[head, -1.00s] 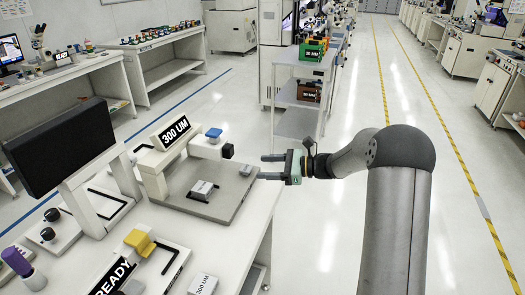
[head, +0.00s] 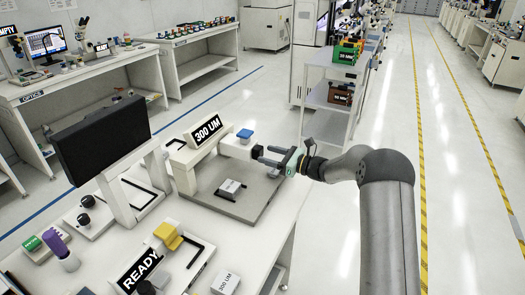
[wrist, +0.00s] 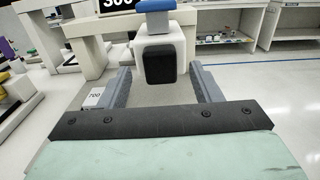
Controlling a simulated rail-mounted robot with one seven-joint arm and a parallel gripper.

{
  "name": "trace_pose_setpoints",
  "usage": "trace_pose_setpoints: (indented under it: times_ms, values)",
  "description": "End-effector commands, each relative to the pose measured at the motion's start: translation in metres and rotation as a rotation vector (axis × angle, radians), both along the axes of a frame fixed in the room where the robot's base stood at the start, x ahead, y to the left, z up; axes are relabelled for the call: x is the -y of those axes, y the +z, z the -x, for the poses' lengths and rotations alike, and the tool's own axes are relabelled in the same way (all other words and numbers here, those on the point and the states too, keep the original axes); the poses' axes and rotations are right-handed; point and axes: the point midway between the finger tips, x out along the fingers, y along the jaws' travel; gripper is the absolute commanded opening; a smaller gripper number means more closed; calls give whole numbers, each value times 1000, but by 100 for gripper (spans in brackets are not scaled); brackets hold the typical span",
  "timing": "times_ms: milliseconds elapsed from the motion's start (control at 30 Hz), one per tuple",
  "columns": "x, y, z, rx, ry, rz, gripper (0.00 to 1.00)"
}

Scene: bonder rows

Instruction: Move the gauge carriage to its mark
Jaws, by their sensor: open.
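The gauge carriage is a white block with a blue cap (head: 245,134) and a black front knob (head: 257,152). It sits on the gauge's crossbar, beside the 300 UM sign (head: 208,131). In the wrist view the black knob (wrist: 160,65) and blue cap (wrist: 155,6) are straight ahead. My gripper (head: 262,157) is open at the knob. In the wrist view my fingers (wrist: 163,78) lie left and right of the knob, with a gap on each side. I cannot make out the carriage's mark.
A grey base plate (head: 262,195) under the gauge carries a small labelled block (head: 230,189). A dark monitor (head: 112,140) stands to the left. The aisle at right is clear.

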Motion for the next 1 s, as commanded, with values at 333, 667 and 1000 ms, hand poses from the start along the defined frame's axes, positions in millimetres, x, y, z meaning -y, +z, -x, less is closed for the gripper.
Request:
trace_pose_setpoints:
  times_ms: [333,667,1000]
  values:
    - [-29,0,-12,0,-1,1,58]
    - [-29,0,-12,0,-1,0,36]
    - [-32,-2,-6,-1,-1,-1,0]
